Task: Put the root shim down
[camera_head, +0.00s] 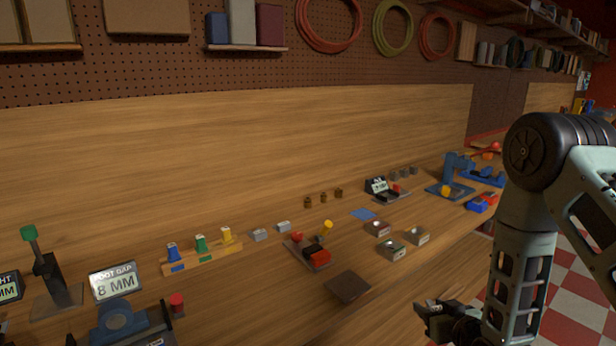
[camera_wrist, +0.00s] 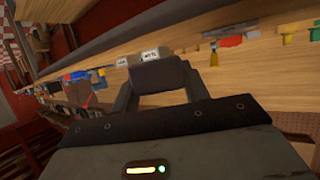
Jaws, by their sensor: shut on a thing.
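My gripper (camera_head: 432,310) is at the lower right in the head view, in front of the bench edge and apart from the bench top. In the wrist view its two fingers (camera_wrist: 160,88) are shut on a dark flat-faced block, which I take to be the root shim (camera_wrist: 160,73). In the head view the held piece is too small and dark to make out clearly. A dark square pad (camera_head: 347,287) lies bare on the bench, to the left of my gripper.
A tray with red and black pieces (camera_head: 312,254) stands behind the pad. Metal blocks with round recesses (camera_head: 391,250) stand to its right. Two small grey blocks (camera_head: 260,235) and a wooden rack of coloured plugs (camera_head: 202,258) are further left. Gauges stand at far left.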

